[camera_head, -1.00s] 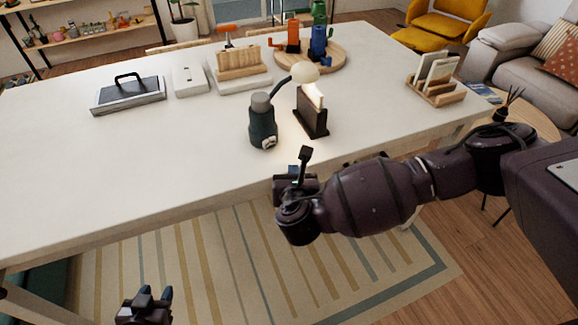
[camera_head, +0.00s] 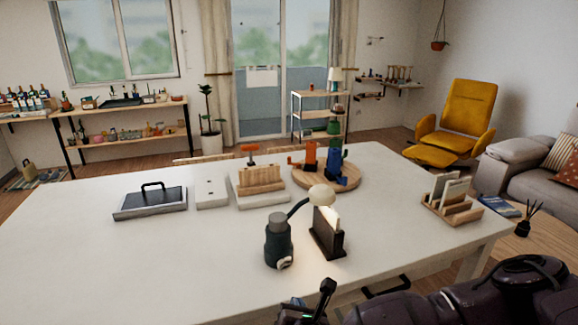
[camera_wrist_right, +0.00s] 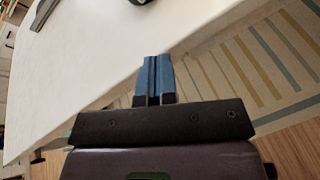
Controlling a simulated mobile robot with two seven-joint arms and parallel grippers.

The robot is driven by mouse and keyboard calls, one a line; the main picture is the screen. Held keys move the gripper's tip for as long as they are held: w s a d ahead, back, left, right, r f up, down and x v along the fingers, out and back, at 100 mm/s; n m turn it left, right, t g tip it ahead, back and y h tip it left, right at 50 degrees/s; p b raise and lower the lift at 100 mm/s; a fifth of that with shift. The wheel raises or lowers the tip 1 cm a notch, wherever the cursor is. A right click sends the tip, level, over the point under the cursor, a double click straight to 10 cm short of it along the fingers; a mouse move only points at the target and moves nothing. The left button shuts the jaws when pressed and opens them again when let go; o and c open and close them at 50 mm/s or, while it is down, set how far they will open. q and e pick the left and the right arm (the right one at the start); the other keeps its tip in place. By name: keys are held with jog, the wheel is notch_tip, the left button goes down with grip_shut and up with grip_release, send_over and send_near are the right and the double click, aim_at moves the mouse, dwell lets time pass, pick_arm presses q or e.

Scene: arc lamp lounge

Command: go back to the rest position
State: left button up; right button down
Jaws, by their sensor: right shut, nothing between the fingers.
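My right gripper (camera_head: 318,302) is at the bottom of the head view, in front of the near edge of the white table (camera_head: 150,265). In the right wrist view its two blue fingers (camera_wrist_right: 154,80) are together with nothing between them, beside the table edge and above the striped rug (camera_wrist_right: 245,70). My right arm (camera_head: 450,305) runs along the bottom right of the head view. My left gripper is out of view.
A dark lamp (camera_head: 279,240) with a pale round shade and a dark holder (camera_head: 327,242) stand near the table's front edge. A wooden rack (camera_head: 452,208) is at the right, a round wooden board (camera_head: 327,183) at the back. The table's left front is clear.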

jog(key=s+a+r+m+g+y, duration=0.2)
jog(key=a+r+m+g+y, duration=0.1)
jog(key=a+r+m+y, duration=0.75)
jog(key=s+d+f+m+t+h, duration=0.1)
jog(key=d+f+m+t+h, duration=0.3)
jog(key=d+m, duration=0.65)
jog(key=s+d+f+m+t+h, duration=0.1)
jog(key=d+f+m+h, duration=0.45)
jog(key=d, duration=0.85)
jog(key=s+d+f+m+g+h, duration=0.1)
jog(key=s+d+f+m, duration=0.2)
jog(key=s+d+f, duration=0.3)
jog(key=s+d+f+m+g+h, duration=0.2)
jog(key=s+d+f, duration=0.4)
jog(key=s, duration=0.5)
notch_tip(320, 180, down, 2)
jog(key=shift+f+m, duration=0.15)
jog(key=shift+m, duration=0.4)
